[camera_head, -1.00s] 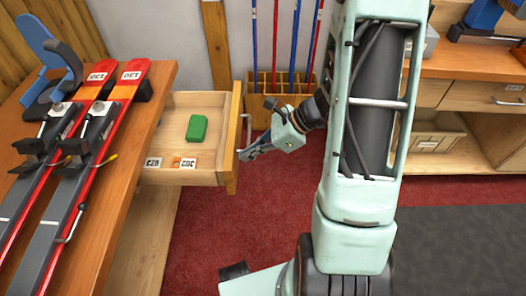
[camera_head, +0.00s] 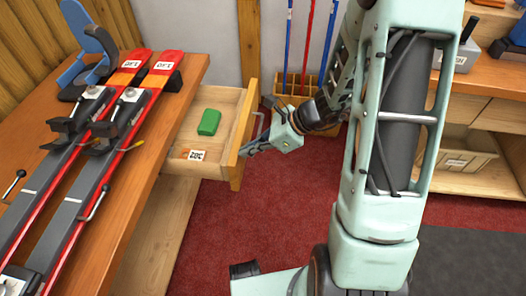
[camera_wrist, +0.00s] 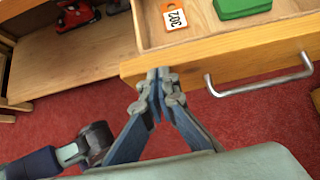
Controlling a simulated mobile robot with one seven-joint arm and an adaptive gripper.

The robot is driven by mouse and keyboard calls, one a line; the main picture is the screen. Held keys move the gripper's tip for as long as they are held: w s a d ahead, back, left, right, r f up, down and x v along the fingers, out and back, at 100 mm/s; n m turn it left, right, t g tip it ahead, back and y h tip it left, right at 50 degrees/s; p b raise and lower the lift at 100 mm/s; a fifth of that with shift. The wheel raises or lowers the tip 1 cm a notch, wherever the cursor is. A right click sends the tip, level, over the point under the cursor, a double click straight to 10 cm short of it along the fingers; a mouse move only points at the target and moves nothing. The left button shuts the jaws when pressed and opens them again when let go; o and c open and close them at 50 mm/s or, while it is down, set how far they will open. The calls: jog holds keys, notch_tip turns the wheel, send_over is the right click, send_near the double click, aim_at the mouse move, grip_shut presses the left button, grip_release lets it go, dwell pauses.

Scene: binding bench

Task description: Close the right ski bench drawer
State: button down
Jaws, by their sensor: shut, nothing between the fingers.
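The wooden drawer (camera_head: 233,125) stands partly out of the ski bench (camera_head: 140,175), on the bench's right side in the head view. A green block (camera_head: 209,122) and a numbered tag (camera_head: 194,155) lie inside it. My gripper (camera_head: 245,153) is shut and empty at the drawer's front. In the wrist view my gripper's tips (camera_wrist: 158,78) meet the drawer front (camera_wrist: 230,75), to the left of its metal handle (camera_wrist: 262,84). They seem to touch the wood, not the handle.
Red skis (camera_head: 105,150) lie clamped on the bench top. A pole rack (camera_head: 295,92) stands behind my gripper. Wooden cabinets (camera_head: 470,110) stand at the right. Red carpet (camera_head: 220,215) is clear in front of the drawer.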

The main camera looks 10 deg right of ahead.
jog(key=w+a, duration=0.3)
jog(key=a, duration=0.6)
jog(key=w+a, duration=0.3)
jog(key=a, duration=0.6)
jog(key=shift+a+b, duration=0.25)
jog(key=shift+b, duration=0.15)
